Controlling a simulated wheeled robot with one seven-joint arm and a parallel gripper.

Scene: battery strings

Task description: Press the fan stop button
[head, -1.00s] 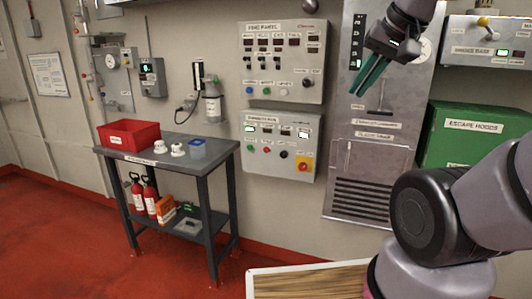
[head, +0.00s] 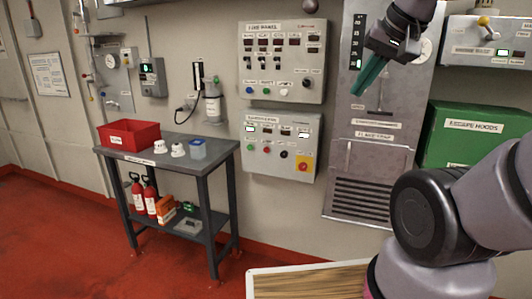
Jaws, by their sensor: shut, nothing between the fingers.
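The lower wall panel (head: 277,122) carries small displays, a green button (head: 250,148), a red button (head: 267,149), a black knob (head: 284,153) and a larger red button on a yellow plate (head: 303,166). Its lettering is too small to tell which control is the fan stop button. My gripper (head: 357,92) is shut and empty, with teal fingers pointing down and left. In the picture it is up and right of the lower panel, in front of the grey metal panel, touching no control that I can see.
An upper wall panel (head: 282,88) hangs just above the lower one. A green box (head: 470,140) labelled escape hoods is at right. A dark table (head: 205,140) holds a red bin (head: 130,136). A wooden-topped surface (head: 310,279) is in front; red floor lies open between.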

